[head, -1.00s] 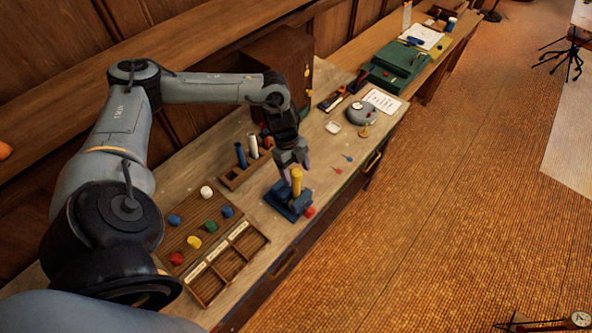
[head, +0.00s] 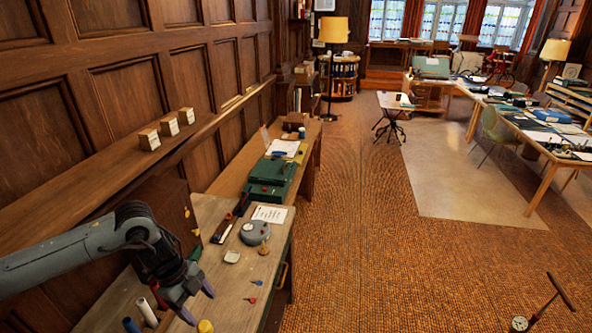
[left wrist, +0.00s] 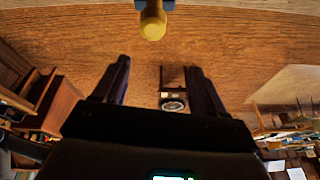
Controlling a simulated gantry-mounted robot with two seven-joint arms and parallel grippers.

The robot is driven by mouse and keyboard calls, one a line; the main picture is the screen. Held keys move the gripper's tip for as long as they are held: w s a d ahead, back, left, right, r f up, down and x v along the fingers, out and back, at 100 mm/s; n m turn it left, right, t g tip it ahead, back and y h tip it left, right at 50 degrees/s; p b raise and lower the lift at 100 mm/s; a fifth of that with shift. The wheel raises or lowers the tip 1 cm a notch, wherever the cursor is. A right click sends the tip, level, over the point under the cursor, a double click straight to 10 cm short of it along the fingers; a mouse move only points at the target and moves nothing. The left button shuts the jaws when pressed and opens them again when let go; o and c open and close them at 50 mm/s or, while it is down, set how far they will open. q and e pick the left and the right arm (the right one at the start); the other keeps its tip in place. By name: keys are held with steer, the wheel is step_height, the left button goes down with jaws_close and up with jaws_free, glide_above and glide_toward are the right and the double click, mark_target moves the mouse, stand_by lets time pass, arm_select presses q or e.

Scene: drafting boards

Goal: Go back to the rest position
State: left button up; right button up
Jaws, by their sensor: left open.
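My left gripper (head: 198,303) is in the lower left of the head view, above the wooden bench, with its fingers apart and empty. The yellow cylinder (head: 206,326) shows at the bottom edge of the head view, close to the gripper. In the left wrist view the yellow cylinder (left wrist: 153,24) is at the top, apart from the two spread dark fingers (left wrist: 160,85). A blue piece (left wrist: 155,4) touches it at the top edge. My right gripper is not in view.
A wooden cabinet (head: 165,215) stands behind the arm. Blue and white cylinders (head: 147,312) stand at lower left.

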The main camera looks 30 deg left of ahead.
arm_select(q)
steer(key=w+d+f+m+t+h+p, duration=0.1)
steer(key=w+d+f, duration=0.1)
steer(key=d, duration=0.6)
steer(key=w+d+f+m+t+p, duration=0.1)
steer(key=w+d+f+t, duration=0.15)
steer(key=d, duration=0.55)
steer(key=d+r+n+t+p, duration=0.3)
steer(key=d+n+t+p, duration=0.1)
steer(key=d, duration=1)
steer(key=s+a+n+g+y+p, duration=0.1)
steer(key=s+a+n+g+y, duration=0.1)
steer(key=s+n, duration=0.3)
steer(key=s+a+n+g+y+p, duration=0.1)
steer(key=s+a+n, duration=0.4)
steer(key=s, duration=0.6)
steer(key=shift+f+n+g+y, duration=0.3)
steer(key=shift+n+g+y, duration=0.4)
steer(key=shift+g, duration=0.45)
